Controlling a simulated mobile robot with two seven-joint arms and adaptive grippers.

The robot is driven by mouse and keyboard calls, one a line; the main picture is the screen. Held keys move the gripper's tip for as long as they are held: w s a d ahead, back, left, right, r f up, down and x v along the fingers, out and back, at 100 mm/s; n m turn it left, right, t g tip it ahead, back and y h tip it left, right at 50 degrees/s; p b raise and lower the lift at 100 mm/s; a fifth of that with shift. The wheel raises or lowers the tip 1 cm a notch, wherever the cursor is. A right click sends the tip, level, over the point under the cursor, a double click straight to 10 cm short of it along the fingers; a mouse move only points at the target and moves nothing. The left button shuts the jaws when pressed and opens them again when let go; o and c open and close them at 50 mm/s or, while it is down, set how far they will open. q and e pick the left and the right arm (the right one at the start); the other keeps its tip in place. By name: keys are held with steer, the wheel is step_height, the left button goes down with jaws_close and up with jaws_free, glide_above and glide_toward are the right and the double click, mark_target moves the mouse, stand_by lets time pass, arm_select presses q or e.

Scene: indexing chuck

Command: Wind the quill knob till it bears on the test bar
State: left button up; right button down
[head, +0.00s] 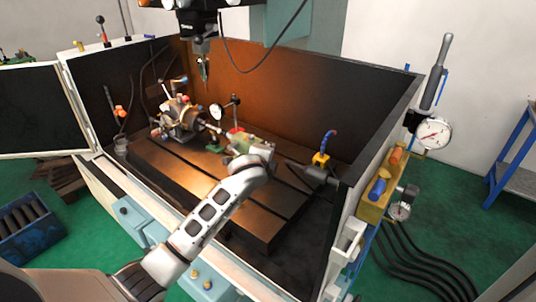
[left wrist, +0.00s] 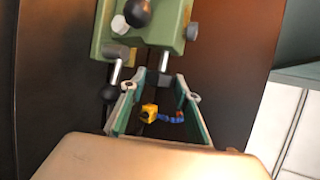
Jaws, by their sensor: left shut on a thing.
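The green tailstock (head: 262,144) stands on the slotted table in the head view, and its green body (left wrist: 165,22) fills the top of the left wrist view. The test bar (head: 212,127) appears as a thin pale bar between the chuck (head: 187,118) and the tailstock; its contact with the quill is too small to tell. My left gripper (left wrist: 160,88) is shut on the dark quill knob (left wrist: 158,79), at the end of a short metal shaft, with one finger on each side. In the head view my white arm covers the fingertips and knob. My right gripper is not seen.
A dial gauge (head: 216,111) stands behind the bar. A yellow block with a blue hose (head: 321,158) sits at the right. Dark enclosure walls (head: 310,95) stand behind and beside the table. The front part of the slotted table (head: 165,165) is clear.

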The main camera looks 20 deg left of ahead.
arm_select(q)
steer(key=o, duration=0.8)
steer(key=v, duration=1.2)
